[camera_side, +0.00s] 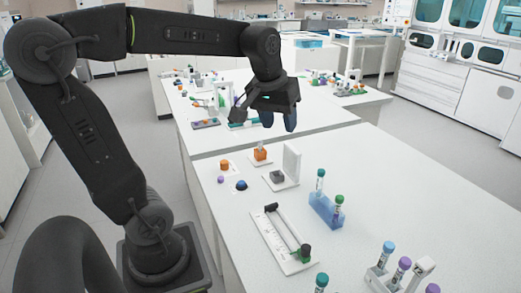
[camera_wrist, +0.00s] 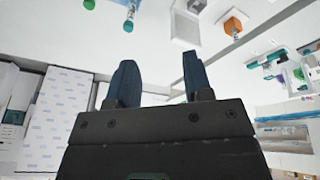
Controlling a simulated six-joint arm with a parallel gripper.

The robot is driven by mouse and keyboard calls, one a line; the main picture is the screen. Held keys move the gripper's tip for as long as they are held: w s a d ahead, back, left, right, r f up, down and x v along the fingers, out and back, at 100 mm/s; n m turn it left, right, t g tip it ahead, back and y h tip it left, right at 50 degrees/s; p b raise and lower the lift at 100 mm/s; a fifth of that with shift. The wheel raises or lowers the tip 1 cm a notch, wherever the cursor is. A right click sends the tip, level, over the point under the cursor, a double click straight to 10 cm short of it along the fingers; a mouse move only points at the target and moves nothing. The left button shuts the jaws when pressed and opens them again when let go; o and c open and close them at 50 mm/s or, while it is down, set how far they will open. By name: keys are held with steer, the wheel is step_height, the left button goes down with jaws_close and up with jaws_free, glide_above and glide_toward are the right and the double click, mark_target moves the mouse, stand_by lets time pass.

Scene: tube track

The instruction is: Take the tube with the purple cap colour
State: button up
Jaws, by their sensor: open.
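A tube with a purple cap (camera_side: 403,263) stands in a pale rack at the front right in the side view, beside a tube with a blue-teal cap (camera_side: 388,248). Another purple cap (camera_side: 433,288) is partly cut off by the bottom edge. My gripper (camera_side: 279,120) is high above the far part of the bench, well away from these tubes. Its two dark blue fingers are apart with nothing between them, as the wrist view also shows (camera_wrist: 160,60). No purple cap is clear in the wrist view.
A blue rack (camera_side: 326,209) holds a teal-capped tube (camera_side: 320,180) and a green-capped tube (camera_side: 339,204). A white tray (camera_side: 283,240) with a black-handled item lies left of it. An orange block (camera_side: 260,154) and a white upright stand (camera_side: 291,163) are farther back. Bare bench lies between them.

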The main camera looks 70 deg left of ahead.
steer(key=w+a+n+g, duration=0.1)
steer(key=w+a+n, duration=0.2)
steer(key=a, duration=0.4)
steer(key=w+a+n+g, duration=0.1)
steer(key=w+a+n, duration=0.2)
steer(key=a, duration=0.3)
steer(key=n+g+h, duration=0.1)
steer(key=n, duration=0.4)
glide_above(260, 139)
steer(key=f, duration=1.2)
steer(key=shift+w+a+f, duration=0.1)
steer(key=shift+w+a, duration=0.1)
steer(key=shift+a, duration=0.05)
steer(key=shift+s+d+f, duration=0.1)
steer(key=shift+f, duration=1.35)
steer(key=shift+s+d+f, duration=0.1)
steer(key=shift+f, duration=1.35)
steer(key=shift+c, duration=0.4)
steer(key=c, duration=0.7)
